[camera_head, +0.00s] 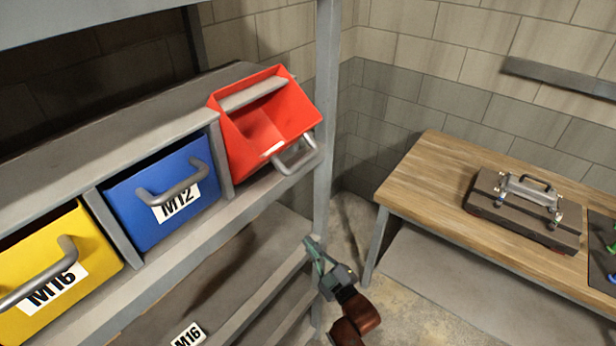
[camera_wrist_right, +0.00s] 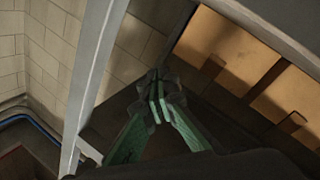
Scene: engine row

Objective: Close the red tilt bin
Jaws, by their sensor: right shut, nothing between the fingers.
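The red tilt bin (camera_head: 264,122) hangs tilted open at the right end of the shelf row in the head view, its inside showing. Its grey handle (camera_head: 297,156) is at the lower front edge. My right gripper (camera_head: 312,246) is shut and empty, below the bin and beside the grey shelf post, apart from the handle. In the right wrist view its green fingers (camera_wrist_right: 157,100) meet at the tips, with nothing between them. The red bin is not clearly seen in that view. My left gripper is not in view.
A blue bin (camera_head: 138,217) labelled M12 and a yellow bin (camera_head: 88,245) labelled M16 sit left of the red one. A grey post (camera_head: 326,100) stands just right of it. A wooden bench (camera_head: 420,185) with a dark toolbox (camera_head: 510,212) stands at the right.

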